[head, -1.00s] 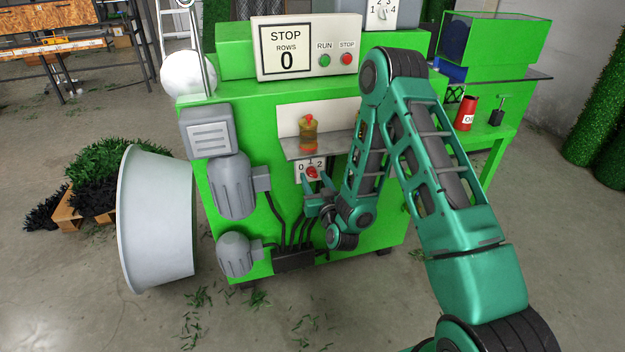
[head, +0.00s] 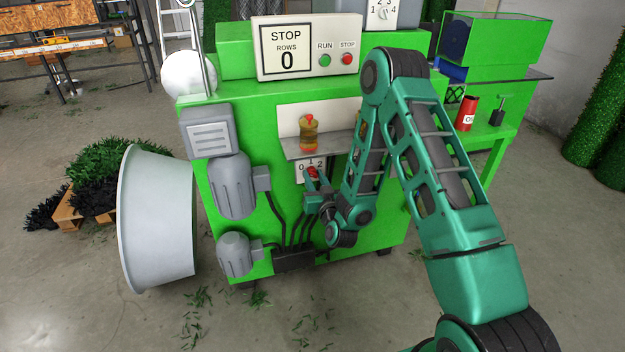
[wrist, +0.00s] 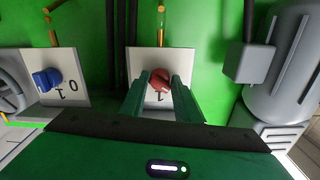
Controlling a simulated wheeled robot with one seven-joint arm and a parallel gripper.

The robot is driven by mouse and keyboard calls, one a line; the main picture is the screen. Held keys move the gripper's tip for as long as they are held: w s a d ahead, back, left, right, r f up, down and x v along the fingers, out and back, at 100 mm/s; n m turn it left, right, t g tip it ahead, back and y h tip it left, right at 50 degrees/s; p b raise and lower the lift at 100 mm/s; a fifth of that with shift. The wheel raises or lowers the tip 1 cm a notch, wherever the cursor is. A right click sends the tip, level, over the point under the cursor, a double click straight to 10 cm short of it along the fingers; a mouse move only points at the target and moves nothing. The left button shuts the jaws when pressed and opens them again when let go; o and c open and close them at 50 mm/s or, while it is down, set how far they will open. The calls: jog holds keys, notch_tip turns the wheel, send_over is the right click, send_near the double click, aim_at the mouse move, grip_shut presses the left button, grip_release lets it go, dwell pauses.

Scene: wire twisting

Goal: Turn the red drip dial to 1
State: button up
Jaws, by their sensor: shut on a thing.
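The red drip dial (head: 312,173) sits on a white plate (head: 300,176) marked 0, 1 and 2, low on the green machine's front. In the wrist view the red dial (wrist: 160,80) lies between my two green fingers, and a 1 shows beside it. My gripper (head: 314,184) is shut on the dial, one finger on each side. The fingers cover much of the plate, so 0 and 2 are hidden in the wrist view. I cannot tell exactly which mark the dial points at.
An oil bottle (head: 309,132) stands on the shelf above the dial. A blue dial (wrist: 47,79) is beside it in the wrist view. Grey motors (head: 233,187) and black cables flank the dial.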

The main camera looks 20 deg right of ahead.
jog(key=m, duration=0.5)
jog(key=shift+m, duration=0.3)
jog(key=m, duration=0.5)
jog(key=shift+m, duration=0.3)
jog(key=shift+f, duration=0.1)
jog(key=o, duration=1)
jog(key=shift+s, duration=0.1)
jog(key=s, duration=1)
jog(key=shift+s, duration=0.3)
